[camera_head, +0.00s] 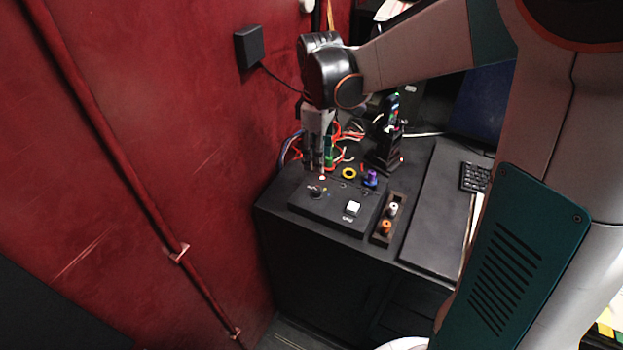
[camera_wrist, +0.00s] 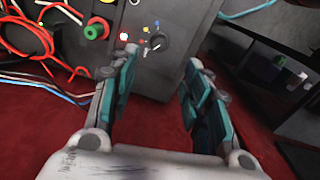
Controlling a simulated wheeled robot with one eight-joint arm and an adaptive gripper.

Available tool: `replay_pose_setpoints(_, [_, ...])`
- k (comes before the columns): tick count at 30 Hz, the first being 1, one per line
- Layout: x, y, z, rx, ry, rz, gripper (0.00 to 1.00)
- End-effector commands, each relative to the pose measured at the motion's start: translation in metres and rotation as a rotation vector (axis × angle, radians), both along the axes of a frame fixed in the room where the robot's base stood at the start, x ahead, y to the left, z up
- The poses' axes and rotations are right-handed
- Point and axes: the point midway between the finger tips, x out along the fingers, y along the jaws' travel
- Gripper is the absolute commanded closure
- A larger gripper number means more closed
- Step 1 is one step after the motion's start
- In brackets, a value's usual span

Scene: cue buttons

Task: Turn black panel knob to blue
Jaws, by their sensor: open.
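The black panel (camera_head: 333,213) is a low box on the dark cabinet top. Its round black knob (camera_head: 316,191) is near the panel's left end. The wrist view shows the knob (camera_wrist: 158,42) closer, with small coloured dots around it, among them red, yellow and blue. A pale mark shows on the knob, but I cannot tell for sure which dot it points to. My gripper (camera_head: 318,168) points down above the knob. In the wrist view its teal-padded fingers (camera_wrist: 160,60) are apart and empty, with the knob beyond the gap between their tips.
A narrow tray (camera_head: 377,238) holds a white and an orange piece. Coloured cables (camera_wrist: 45,40) lie beside the panel. A red wall (camera_head: 170,130) stands close at left.

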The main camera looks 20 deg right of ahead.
Motion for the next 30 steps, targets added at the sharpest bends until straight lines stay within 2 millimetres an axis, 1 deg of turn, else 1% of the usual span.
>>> replay_pose_setpoints(1, [0.000,0.000,-0.012,0.000,0.000,0.000,0.56])
replay_pose_setpoints(9, [0.000,0.000,-0.066,0.000,-0.001,-0.001,0.56])
replay_pose_setpoints(15, [0.000,0.000,-0.098,0.000,-0.001,-0.001,0.56])
replay_pose_setpoints(18, [0.000,0.000,-0.108,0.000,-0.001,-0.001,0.56])
replay_pose_setpoints(21, [0.000,0.000,-0.114,0.000,-0.001,-0.001,0.56])
replay_pose_setpoints(30, [0.000,0.000,-0.117,0.000,-0.001,-0.001,0.56])
